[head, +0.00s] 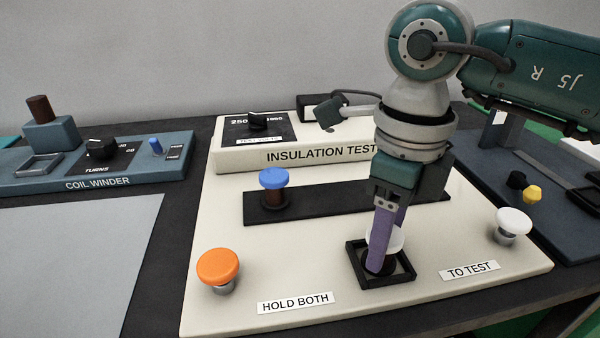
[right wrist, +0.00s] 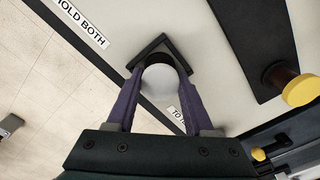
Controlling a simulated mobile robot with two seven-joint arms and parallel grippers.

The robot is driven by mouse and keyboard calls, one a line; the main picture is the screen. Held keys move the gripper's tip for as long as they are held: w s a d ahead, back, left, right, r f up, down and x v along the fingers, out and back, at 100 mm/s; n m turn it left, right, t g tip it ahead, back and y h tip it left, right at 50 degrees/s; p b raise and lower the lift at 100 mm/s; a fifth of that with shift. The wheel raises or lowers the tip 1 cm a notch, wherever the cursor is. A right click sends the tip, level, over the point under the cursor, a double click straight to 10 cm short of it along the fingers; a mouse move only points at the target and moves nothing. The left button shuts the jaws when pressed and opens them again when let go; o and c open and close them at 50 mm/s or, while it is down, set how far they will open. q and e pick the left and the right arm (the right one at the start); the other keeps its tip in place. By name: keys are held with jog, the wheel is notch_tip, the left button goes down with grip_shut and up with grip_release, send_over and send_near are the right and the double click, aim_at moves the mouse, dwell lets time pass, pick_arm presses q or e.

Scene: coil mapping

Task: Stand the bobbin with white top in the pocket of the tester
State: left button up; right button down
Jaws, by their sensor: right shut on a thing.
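The bobbin with the white top (head: 397,240) is between the purple fingers of my right gripper (head: 381,258), which is shut on it. The white top also shows in the right wrist view (right wrist: 158,82), between both fingers (right wrist: 158,90). The pocket is a black square frame (head: 405,278) on the tester's cream top (head: 330,240). The bobbin looks upright, with its lower end inside or just over the frame. The finger hides much of it, so I cannot tell if it touches the pocket floor. My left gripper is not in view.
A blue-topped bobbin (head: 273,180) stands on the dark strip (head: 330,205) behind the pocket. A yellow-topped bobbin (right wrist: 302,90) shows in the right wrist view. An orange button (head: 217,265) and a white button (head: 514,222) flank the pocket. The coil winder (head: 97,184) is at left.

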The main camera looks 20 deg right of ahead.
jog(key=shift+c, duration=1.4)
grip_release()
